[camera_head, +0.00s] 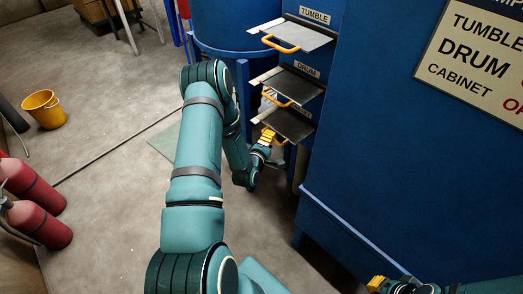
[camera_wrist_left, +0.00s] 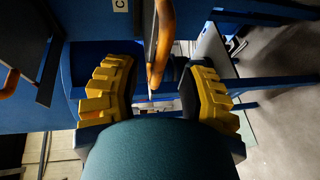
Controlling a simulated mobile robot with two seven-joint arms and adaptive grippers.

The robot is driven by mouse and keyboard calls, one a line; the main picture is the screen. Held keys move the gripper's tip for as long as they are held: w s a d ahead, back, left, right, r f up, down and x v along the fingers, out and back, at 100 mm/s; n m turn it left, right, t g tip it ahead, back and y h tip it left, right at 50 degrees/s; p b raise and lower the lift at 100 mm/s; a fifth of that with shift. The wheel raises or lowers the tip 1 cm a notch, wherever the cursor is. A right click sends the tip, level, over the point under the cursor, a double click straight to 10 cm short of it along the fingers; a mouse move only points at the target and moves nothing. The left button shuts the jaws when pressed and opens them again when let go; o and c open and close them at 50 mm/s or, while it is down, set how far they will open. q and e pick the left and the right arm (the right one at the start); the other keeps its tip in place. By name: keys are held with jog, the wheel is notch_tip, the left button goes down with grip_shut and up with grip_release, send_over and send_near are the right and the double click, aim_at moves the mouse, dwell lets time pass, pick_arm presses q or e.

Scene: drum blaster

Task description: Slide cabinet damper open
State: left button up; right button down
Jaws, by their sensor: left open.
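The lowest damper plate (camera_head: 290,124) sticks out of the blue cabinet below the DRUM plate. In the left wrist view, a label starting with C shows by its edge-on plate (camera_wrist_left: 149,35). Its orange handle (camera_wrist_left: 161,50) reaches between the spread yellow fingers of my left gripper (camera_wrist_left: 160,95). The gripper is open, and I cannot tell whether either finger touches the handle. In the head view my left gripper (camera_head: 266,143) is at the front of this plate and partly hides its handle. A yellow fingertip of my right gripper (camera_head: 376,283) shows at the bottom edge; its jaws are unclear.
The DRUM plate (camera_head: 289,86) and TUMBLE plate (camera_head: 299,38), with orange handles, stick out above. A large blue panel (camera_head: 400,150) fills the right side. A yellow bucket (camera_head: 44,108) and red cylinders (camera_head: 38,200) stand at the left. The floor between is mostly clear.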

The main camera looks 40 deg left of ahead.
pick_arm(q)
jog(key=v, duration=1)
jog(key=shift+s, duration=0.25)
jog(key=shift+r, duration=0.1)
jog(key=w+d+f+m+g+h, duration=0.1)
jog(key=d+f+m+g+h, duration=0.2)
jog(key=d, duration=0.4)
jog(key=w+d+f+m+g+h, duration=0.1)
jog(key=d+m+g+h, duration=0.1)
jog(key=d+m, duration=0.4)
jog(key=s+d+m+g+h, duration=0.2)
jog(key=s+d+m+g, duration=0.2)
jog(key=d, duration=0.4)
jog(key=s+d+f+m+g+h, duration=0.1)
jog(key=s+d+m+g, duration=0.3)
jog(key=d, duration=0.5)
jog(key=s+m, duration=0.2)
jog(key=shift+s+d+h, duration=0.25)
jog(key=shift+h, duration=0.15)
